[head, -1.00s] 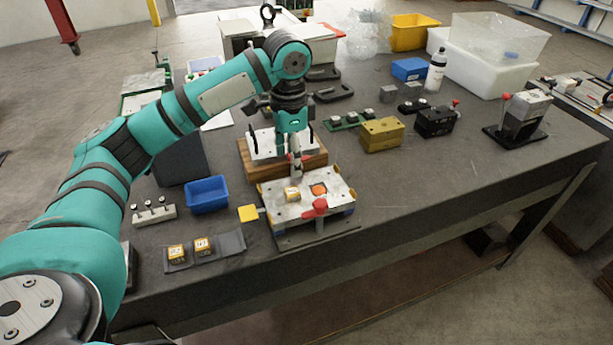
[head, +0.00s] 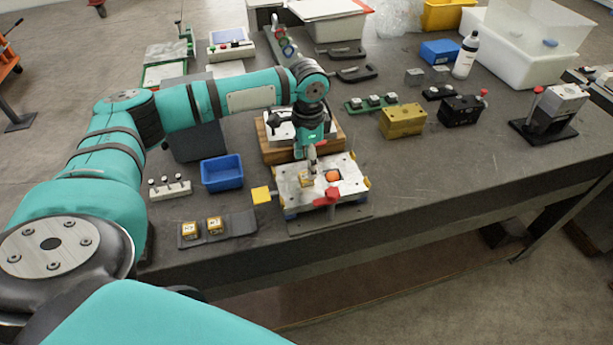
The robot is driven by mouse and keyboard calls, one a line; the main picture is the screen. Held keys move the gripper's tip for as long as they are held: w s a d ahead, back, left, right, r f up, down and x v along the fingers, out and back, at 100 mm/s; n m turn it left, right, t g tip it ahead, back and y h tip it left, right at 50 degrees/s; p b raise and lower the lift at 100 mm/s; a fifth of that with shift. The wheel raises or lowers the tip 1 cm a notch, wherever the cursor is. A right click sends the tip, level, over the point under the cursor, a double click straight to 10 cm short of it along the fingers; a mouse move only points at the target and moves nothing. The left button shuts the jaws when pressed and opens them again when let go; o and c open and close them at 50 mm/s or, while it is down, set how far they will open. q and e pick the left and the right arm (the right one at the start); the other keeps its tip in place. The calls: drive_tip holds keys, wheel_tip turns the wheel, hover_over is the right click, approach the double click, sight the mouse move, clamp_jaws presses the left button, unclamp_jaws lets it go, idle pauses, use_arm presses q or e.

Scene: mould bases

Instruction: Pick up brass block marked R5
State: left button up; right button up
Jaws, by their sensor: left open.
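A small brass-coloured block (head: 305,181) sits on the light mould base plate (head: 345,188), left of an orange-red round spot on the plate. Two similar blocks stand on a dark tray at front left: a left one (head: 189,231) and a right one (head: 214,225). The markings are too small to read, so I cannot tell which is R5. My left gripper (head: 312,168) points down just above and behind the block on the plate. It is open, and its fingers partly overlap the block's far side in view. My right gripper is out of view.
A red clamp handle (head: 331,197) and a yellow square tab (head: 261,195) stick out at the plate's front and left. Behind is a wooden base (head: 273,150). A blue bin (head: 221,173) stands left, a yellow block (head: 402,120) right. The table's front right is clear.

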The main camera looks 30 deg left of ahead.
sight(306, 179)
use_arm(q)
drive_tip(key=shift+f+p, duration=0.35)
drive_tip(key=shift+f, duration=0.05)
wheel_tip(306, 179, down, 4)
drive_tip(key=shift+w+r+p, duration=0.1)
drive_tip(key=shift+r+p, duration=0.05)
drive_tip(key=shift+p, duration=0.5)
drive_tip(key=shift+f, duration=0.3)
drive_tip(key=shift+c, duration=0.4)
drive_tip(key=c, duration=0.5)
drive_tip(key=shift+c, duration=0.9)
drive_tip(key=shift+r, duration=0.1)
clamp_jaws()
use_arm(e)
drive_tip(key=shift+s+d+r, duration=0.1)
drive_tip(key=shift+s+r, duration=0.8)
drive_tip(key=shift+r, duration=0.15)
